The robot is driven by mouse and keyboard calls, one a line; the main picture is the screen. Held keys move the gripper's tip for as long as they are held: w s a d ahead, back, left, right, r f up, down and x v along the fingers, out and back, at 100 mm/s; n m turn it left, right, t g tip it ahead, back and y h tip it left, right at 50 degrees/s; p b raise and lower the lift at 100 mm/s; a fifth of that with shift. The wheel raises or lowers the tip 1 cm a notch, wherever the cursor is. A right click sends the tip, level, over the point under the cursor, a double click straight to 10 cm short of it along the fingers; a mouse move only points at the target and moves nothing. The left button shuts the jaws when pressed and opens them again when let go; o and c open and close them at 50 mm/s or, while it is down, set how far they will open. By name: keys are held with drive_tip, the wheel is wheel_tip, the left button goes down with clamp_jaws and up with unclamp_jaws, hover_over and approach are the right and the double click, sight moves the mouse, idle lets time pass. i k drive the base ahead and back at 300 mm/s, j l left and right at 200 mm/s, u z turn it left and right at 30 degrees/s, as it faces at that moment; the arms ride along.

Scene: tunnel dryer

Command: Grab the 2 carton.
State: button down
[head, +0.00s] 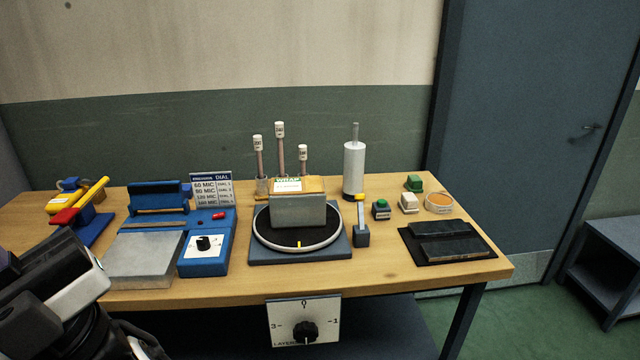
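I cannot make out any carton clearly marked 2. Dark and light grey parts of my own arm fill the lower left corner, in front of the table's left end. I cannot make out fingertips there, or whether my gripper is open or shut. These parts are well apart from the tan box.
The wooden table (385,285) holds a blue dial device (207,250), upright labelled rods (280,150), a grey cylinder (354,168), small coloured blocks and a black mat (480,254). A layer dial (304,322) hangs at the front edge. A grey shelf (615,250) stands right.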

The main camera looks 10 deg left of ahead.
sight(295, 202)
drive_tip(key=i, duration=1.05)
drive_tip(key=j+u, duration=0.05)
drive_tip(key=j, duration=0.05)
